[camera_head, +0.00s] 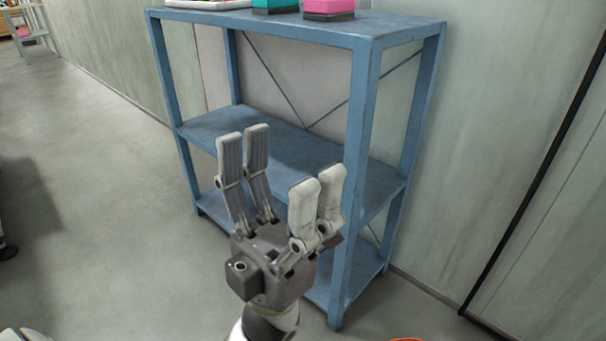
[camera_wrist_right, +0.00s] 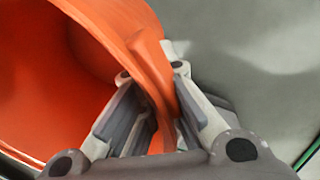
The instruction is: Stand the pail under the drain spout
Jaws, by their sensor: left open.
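The orange pail (camera_wrist_right: 95,55) fills the left and upper part of the right wrist view, its open inside facing the camera. My right gripper (camera_wrist_right: 160,85) has a finger on each side of the pail's wall at the rim and is shut on it. In the head view only a thin orange sliver (camera_head: 408,339) shows at the bottom edge, and my right gripper is out of that view. My left gripper (camera_head: 281,158) is open and empty, fingers pointing up, in front of the blue shelf. I do not see the drain spout in either view.
A blue metal shelf unit (camera_head: 365,130) stands against the wall, with a teal box (camera_head: 275,6) and a pink box (camera_head: 329,8) on top. Its lower shelves look empty. Grey floor (camera_head: 100,190) is open to the left. A green line (camera_wrist_right: 309,153) crosses the right wrist view's lower right corner.

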